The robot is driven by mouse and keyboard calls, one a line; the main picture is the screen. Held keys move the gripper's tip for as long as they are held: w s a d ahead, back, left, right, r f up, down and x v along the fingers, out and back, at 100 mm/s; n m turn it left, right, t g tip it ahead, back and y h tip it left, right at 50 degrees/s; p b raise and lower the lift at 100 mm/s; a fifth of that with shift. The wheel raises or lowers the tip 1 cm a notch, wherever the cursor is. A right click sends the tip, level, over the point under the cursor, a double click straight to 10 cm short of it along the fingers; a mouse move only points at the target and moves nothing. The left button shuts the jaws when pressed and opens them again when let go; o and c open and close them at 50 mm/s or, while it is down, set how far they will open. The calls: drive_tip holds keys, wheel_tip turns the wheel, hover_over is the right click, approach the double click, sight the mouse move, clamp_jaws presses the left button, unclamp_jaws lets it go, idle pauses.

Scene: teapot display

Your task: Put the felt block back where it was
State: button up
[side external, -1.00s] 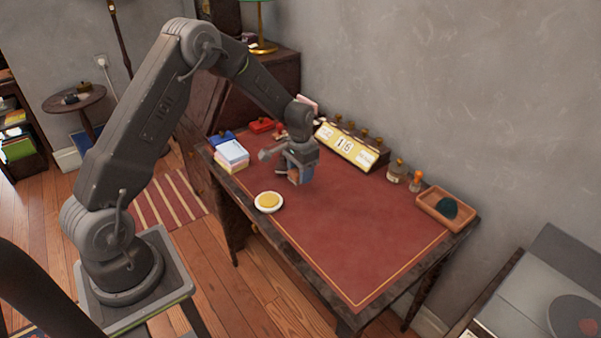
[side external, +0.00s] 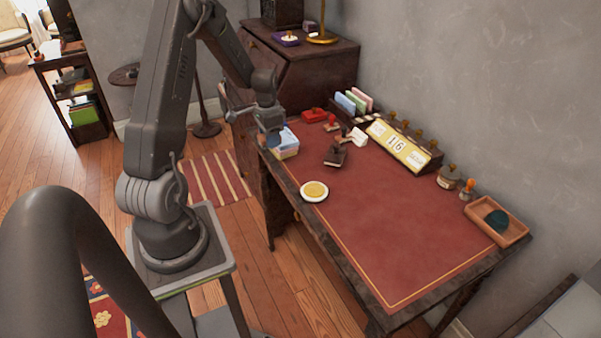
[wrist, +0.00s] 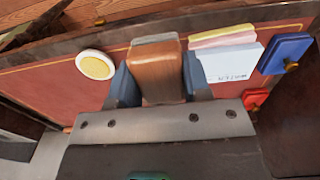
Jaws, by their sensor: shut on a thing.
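The felt block (wrist: 157,72), brown wood with a grey felt layer at its far end, is between the jaws of my gripper (wrist: 157,82) in the wrist view. My gripper is shut on it. In the side view my gripper (side external: 272,138) hangs over the far left end of the desk, beside a stack of pale paper slips (side external: 287,145); the block is hard to make out there. In the wrist view the slips (wrist: 226,58) lie just right of the block. I cannot tell how high the block is above the desk.
A white dish with a yellow pad (side external: 314,191) sits near the front edge. A dark stamp (side external: 336,155), a red pad (side external: 314,115), a calendar (side external: 398,145) and a wooden tray (side external: 508,232) stand farther back. The middle of the red desk top (side external: 400,220) is clear.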

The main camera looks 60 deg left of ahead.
drive_tip(key=shift+s+a, duration=0.3)
drive_tip(key=shift+s, duration=0.25)
drive_tip(key=shift+s+a, duration=0.3)
drive_tip(key=shift+s, duration=0.25)
hover_over(299, 172)
wheel_tip(299, 172, down, 7)
drive_tip(key=shift+d+r, duration=0.1)
drive_tip(key=shift+f, duration=1.95)
drive_tip(key=shift+f, duration=0.15)
drive_tip(key=o, duration=0.9)
